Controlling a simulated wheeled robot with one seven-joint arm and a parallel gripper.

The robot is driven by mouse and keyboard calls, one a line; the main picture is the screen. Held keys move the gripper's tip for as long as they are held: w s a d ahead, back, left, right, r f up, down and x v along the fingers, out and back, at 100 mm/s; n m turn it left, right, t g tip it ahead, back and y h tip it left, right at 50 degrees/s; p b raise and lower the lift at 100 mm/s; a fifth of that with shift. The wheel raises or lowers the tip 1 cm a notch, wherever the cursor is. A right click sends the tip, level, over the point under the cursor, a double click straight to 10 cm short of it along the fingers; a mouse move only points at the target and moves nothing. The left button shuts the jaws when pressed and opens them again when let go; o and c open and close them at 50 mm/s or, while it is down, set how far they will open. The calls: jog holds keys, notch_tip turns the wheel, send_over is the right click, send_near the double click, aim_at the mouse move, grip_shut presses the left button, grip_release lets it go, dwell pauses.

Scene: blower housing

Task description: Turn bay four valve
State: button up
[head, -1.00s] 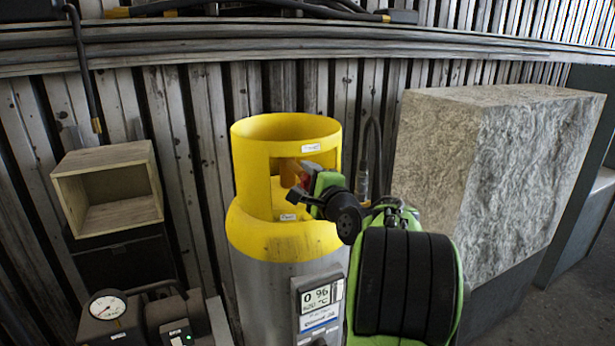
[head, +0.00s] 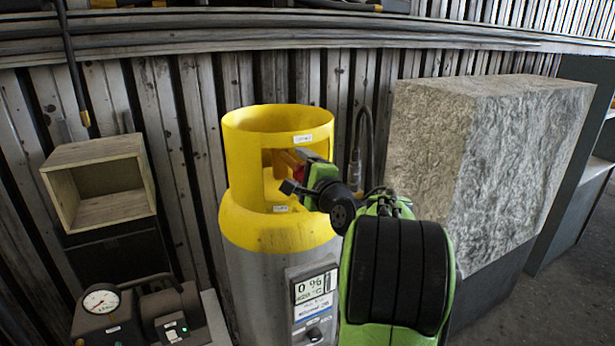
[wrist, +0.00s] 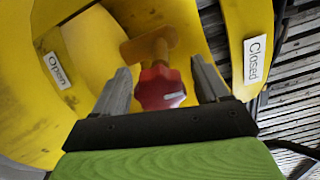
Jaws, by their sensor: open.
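The valve is a red knob (wrist: 160,88) with a pale mark, on a brass-coloured stem inside the yellow collar (head: 245,215) of a grey cylinder (head: 258,290). In the head view a bit of the red knob (head: 299,174) shows behind my gripper. In the wrist view my gripper (wrist: 163,80) is open, with one finger on each side of the knob and gaps visible at both sides. An "Open" label (wrist: 57,70) is on the collar at left and a "Closed" label (wrist: 255,59) at right. My wrist hides part of the collar opening in the head view.
A display panel (head: 314,290) is on the cylinder's front. A large rough stone-like block (head: 430,150) stands at right. An open wooden box (head: 100,190) and a gauge unit (head: 101,303) are at left. A ribbed wall (head: 190,110) stands close behind.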

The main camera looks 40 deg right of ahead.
jog(key=b+v, duration=0.3)
jog(key=v, duration=1.2)
jog(key=shift+s, duration=0.25)
jog(key=shift+a, duration=0.1)
jog(key=a+f+n+g+y, duration=0.3)
jog(key=a+f+n, duration=0.3)
jog(key=a, duration=0.5)
jog(key=a+f+n+g+y, duration=0.3)
jog(key=a+f+n+g, duration=0.15)
jog(key=a+n, duration=0.55)
jog(key=s+a+f+n+g, duration=0.2)
jog(key=s+f+n, duration=0.1)
jog(key=s, duration=0.2)
jog(key=s+a+f+n+g+h, duration=0.1)
jog(key=s+a+f+n+g, duration=0.1)
jog(key=s, duration=0.4)
jog(key=a+f+n, duration=0.1)
jog(key=n, duration=0.1)
jog(key=shift+f+n, duration=0.3)
